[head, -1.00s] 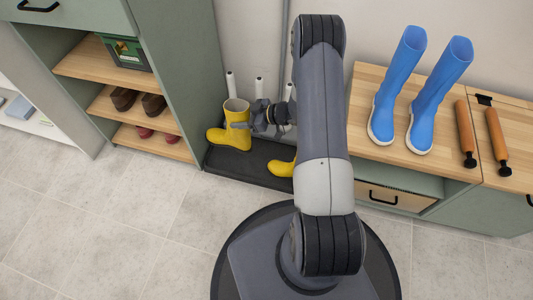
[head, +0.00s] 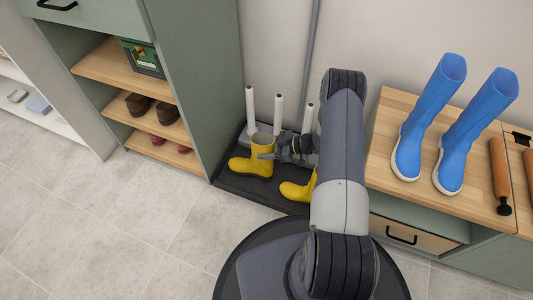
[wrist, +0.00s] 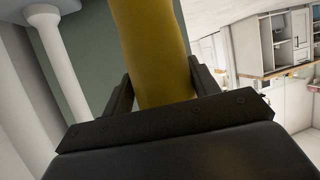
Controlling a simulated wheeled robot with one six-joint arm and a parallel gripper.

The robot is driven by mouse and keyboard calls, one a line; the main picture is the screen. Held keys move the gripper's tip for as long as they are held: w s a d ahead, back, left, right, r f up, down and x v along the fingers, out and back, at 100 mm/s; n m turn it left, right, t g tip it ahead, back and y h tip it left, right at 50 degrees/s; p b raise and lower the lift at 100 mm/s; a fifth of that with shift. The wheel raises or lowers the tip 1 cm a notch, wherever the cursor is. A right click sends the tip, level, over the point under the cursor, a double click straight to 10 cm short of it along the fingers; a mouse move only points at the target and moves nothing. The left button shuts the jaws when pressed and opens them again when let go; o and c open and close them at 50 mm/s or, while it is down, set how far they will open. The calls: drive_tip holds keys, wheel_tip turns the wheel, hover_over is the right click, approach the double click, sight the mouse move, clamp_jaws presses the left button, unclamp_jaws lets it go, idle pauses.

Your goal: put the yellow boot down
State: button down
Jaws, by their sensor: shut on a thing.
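The yellow boot (head: 262,158) is upright in the head view, toe to the left, over the left part of the black tray (head: 232,186). I cannot tell whether its sole touches the tray. My gripper (head: 268,156) is shut on the boot's shaft from the right side. In the wrist view the yellow shaft (wrist: 155,50) stands between the two fingers (wrist: 160,90). A second yellow boot (head: 297,191) is on the tray to the right, partly hidden behind my arm.
White upright posts (head: 279,115) stand behind the boots. A green shelf cabinet (head: 200,90) is close on the left. A wooden-topped bench (head: 385,125) with blue boots (head: 428,120) is on the right. The tiled floor (head: 130,220) in front is clear.

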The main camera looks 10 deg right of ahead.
drive_tip(key=shift+f, duration=0.85)
drive_tip(key=shift+f+b, duration=0.25)
drive_tip(key=shift+b, duration=0.15)
drive_tip(key=shift+c, duration=2.3)
unclamp_jaws()
drive_tip(key=shift+r, duration=0.1)
drive_tip(key=shift+r+p, duration=0.2)
drive_tip(key=shift+p, duration=0.1)
drive_tip(key=p+v, duration=0.2)
drive_tip(key=v, duration=0.5)
drive_tip(key=shift+d, duration=0.25)
drive_tip(key=shift+r, duration=0.1)
